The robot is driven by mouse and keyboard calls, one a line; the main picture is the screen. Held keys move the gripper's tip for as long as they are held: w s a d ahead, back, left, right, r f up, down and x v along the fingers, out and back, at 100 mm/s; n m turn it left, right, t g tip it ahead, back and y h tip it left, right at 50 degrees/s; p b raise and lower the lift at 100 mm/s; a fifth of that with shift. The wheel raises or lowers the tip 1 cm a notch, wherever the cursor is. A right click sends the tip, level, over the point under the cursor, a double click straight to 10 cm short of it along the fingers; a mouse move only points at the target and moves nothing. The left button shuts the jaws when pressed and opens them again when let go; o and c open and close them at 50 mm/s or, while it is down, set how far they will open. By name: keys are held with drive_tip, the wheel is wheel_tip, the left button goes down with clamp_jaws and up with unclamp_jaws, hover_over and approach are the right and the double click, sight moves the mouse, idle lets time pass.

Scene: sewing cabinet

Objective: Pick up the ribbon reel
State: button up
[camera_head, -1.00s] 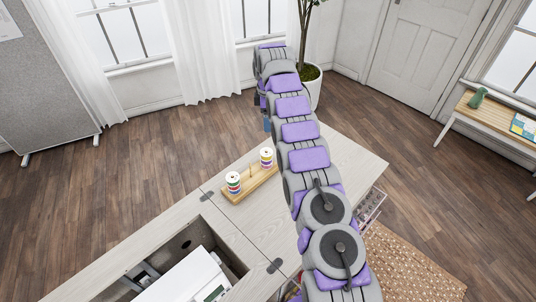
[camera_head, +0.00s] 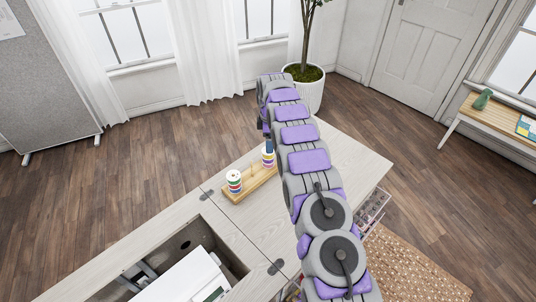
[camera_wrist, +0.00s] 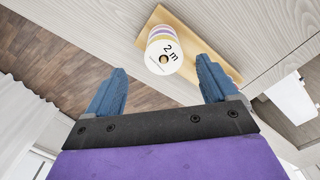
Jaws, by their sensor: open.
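Two striped reels stand on a wooden board (camera_head: 248,188) on the cabinet top. The nearer reel (camera_head: 234,184) has red, green and blue bands. The farther reel (camera_head: 268,158) has yellow and purple bands and sits by my gripper (camera_head: 268,142), whose blue fingers partly cover it. In the wrist view a reel (camera_wrist: 164,54) with "2 m" on its pale top and yellow and purple bands lies ahead, between the lines of my two blue fingers (camera_wrist: 162,68). The fingers are open with nothing between them; contact with the reel does not show. The task does not say which reel.
A short peg stands on the board between the reels. An open cabinet well holds a white machine (camera_head: 185,279) at lower left. The pale top (camera_head: 335,160) right of the board is bare beside my arm. A potted plant (camera_head: 305,90) stands behind.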

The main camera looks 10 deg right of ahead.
drive_tip(key=f, duration=0.1)
drive_tip(key=f+b, duration=0.1)
drive_tip(key=f, duration=0.3)
drive_tip(key=shift+s+a+f+b, duration=0.1)
drive_tip(key=shift+a+b, duration=0.2)
drive_tip(key=shift+a, duration=0.05)
drive_tip(key=shift+c, duration=0.2)
drive_tip(key=c, duration=1.1)
